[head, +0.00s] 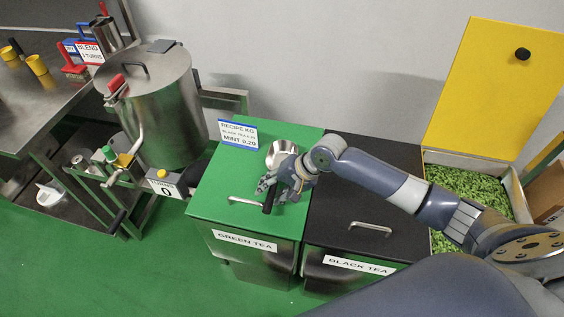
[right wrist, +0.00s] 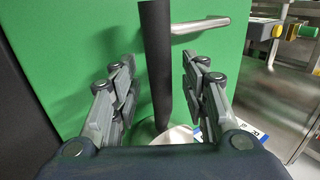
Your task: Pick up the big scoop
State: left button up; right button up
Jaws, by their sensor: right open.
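The big scoop has a round steel bowl (head: 281,149) and a dark handle (head: 268,202), and lies on the green lid of the green tea bin (head: 215,205). My right gripper (head: 274,188) is low over the scoop, at its handle. In the right wrist view the dark handle (right wrist: 157,60) stands between the two spread fingers (right wrist: 158,95), with a gap on each side. Part of the bowl (right wrist: 176,136) shows behind the gripper body, which hides the rest. My left gripper is not in view.
A recipe card (head: 238,133) stands at the lid's back edge. The green lid's metal handle (head: 247,201) is left of the scoop handle. The black tea bin (head: 390,247) adjoins on the right. A steel blender drum (head: 165,115) stands left; an open bin of green leaves (head: 470,190) is right.

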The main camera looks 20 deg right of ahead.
grip_shut()
jog(key=shift+r, duration=0.15)
jog(key=shift+r, duration=0.3)
jog(key=r, duration=0.1)
jog(key=s+r+b, duration=0.1)
jog(key=shift+d+r, duration=0.15)
jog(key=shift+r, duration=0.15)
jog(key=s+d+r+b, duration=0.1)
jog(key=s+d, duration=0.2)
jog(key=s, duration=1.1)
jog(key=shift+s+r+b, duration=0.35)
